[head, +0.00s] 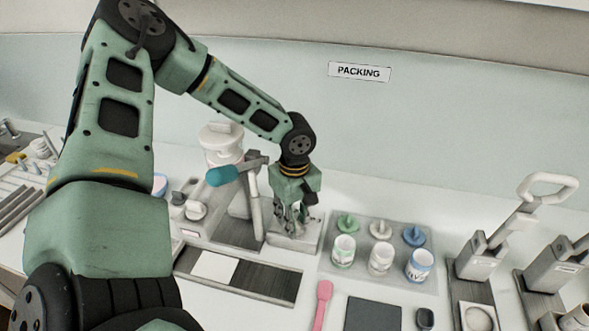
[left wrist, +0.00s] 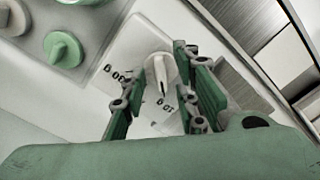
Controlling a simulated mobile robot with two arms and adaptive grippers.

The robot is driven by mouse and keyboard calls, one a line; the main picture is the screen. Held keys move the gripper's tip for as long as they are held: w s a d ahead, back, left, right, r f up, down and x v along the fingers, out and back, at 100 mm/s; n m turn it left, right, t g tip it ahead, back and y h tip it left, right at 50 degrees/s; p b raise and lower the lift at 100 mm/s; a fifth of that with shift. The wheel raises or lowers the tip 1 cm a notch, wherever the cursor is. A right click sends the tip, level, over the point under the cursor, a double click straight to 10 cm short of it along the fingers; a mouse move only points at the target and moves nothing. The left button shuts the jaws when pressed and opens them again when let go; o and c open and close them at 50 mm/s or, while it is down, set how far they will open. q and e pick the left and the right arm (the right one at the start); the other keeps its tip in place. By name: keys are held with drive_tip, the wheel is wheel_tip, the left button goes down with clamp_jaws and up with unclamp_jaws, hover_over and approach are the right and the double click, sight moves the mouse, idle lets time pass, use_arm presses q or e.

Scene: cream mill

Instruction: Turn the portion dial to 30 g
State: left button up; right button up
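The portion dial (left wrist: 160,70) is a pale knob with a dark-tipped pointer on a light plate (left wrist: 150,35) in the left wrist view. The pointer aims down the picture, toward a small label whose number I cannot read surely. A 30 g label (left wrist: 119,77) lies left of the knob. My left gripper (left wrist: 155,75) is open, with a finger on either side of the knob; the right-hand finger is very near it, and I cannot tell if they touch. In the head view my left gripper (head: 293,215) points down over the dial's light block (head: 295,243) and hides the knob.
A mill with a teal-handled lever (head: 224,175) stands just left of the gripper. A grey tray (head: 325,262) with several cups and coloured lids is on the right. A pink spatula (head: 321,305) and dark mat (head: 373,314) lie in front. Lever presses stand far right.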

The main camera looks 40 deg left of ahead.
use_arm(q)
drive_tip(key=shift+s, duration=0.1)
drive_tip(key=c, duration=0.7)
clamp_jaws()
use_arm(e)
drive_tip(key=shift+s+a, duration=0.15)
drive_tip(key=shift+a, duration=0.1)
drive_tip(key=shift+d, duration=0.1)
